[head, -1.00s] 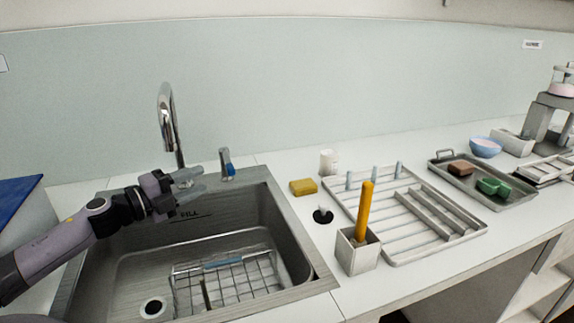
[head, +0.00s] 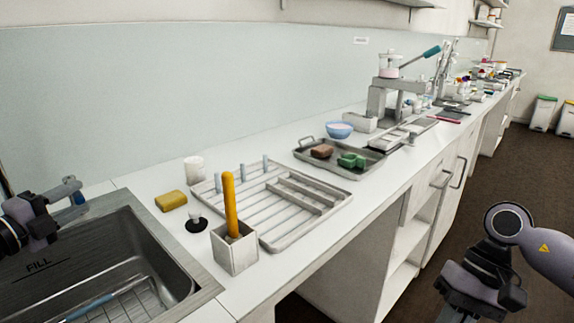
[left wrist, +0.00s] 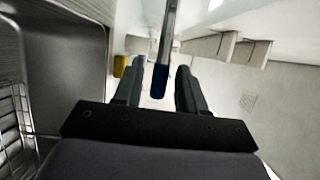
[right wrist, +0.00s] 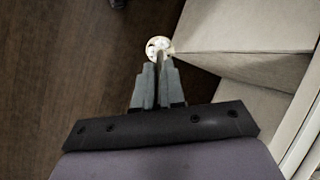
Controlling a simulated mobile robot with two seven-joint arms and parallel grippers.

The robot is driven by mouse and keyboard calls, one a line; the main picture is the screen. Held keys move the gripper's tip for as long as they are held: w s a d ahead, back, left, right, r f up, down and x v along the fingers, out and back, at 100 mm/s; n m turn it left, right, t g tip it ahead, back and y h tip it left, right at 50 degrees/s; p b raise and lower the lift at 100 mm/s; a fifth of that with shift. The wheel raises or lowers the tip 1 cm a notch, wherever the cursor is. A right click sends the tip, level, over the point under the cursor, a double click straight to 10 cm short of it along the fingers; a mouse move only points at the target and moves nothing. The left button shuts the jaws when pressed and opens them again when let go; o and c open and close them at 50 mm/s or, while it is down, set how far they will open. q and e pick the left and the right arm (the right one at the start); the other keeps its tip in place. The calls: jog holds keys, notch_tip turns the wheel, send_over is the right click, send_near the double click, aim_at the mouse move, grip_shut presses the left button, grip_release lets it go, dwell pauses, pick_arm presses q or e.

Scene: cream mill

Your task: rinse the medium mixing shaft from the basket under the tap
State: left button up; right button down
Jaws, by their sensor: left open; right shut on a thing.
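My left gripper (head: 72,190) is open at the back edge of the sink, beside the tap's blue-tipped lever (left wrist: 160,80). In the left wrist view the lever lies between the two spread fingers; I cannot tell whether they touch it. My right gripper (right wrist: 158,75) is shut on a thin thing with a round, pale, spotted end (right wrist: 158,46), seen nearly end-on over the floor. It looks like a mixing shaft; its size is unclear. The right arm shows at the lower right of the head view, its held thing hidden there. The wire basket (head: 142,297) lies in the sink (head: 178,268).
Right of the sink are a yellow sponge (head: 171,201), a black-and-white stopper (head: 196,224), a white cup (head: 194,168), a square holder (head: 234,252) with a yellow handle, and a drying rack (head: 330,200). A tray (head: 345,172) stands beyond. Open floor (head: 445,225) lies right of the counter.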

pick_arm(q)
jog(key=shift+p+x, duration=0.6)
jog(key=shift+x, duration=0.3)
pick_arm(e)
jog(key=shift+r, duration=0.6)
pick_arm(q)
jog(key=shift+w+d, duration=0.25)
jog(key=shift+w, duration=0.45)
pick_arm(e)
jog(key=shift+r, duration=0.25)
pick_arm(q)
grip_shut()
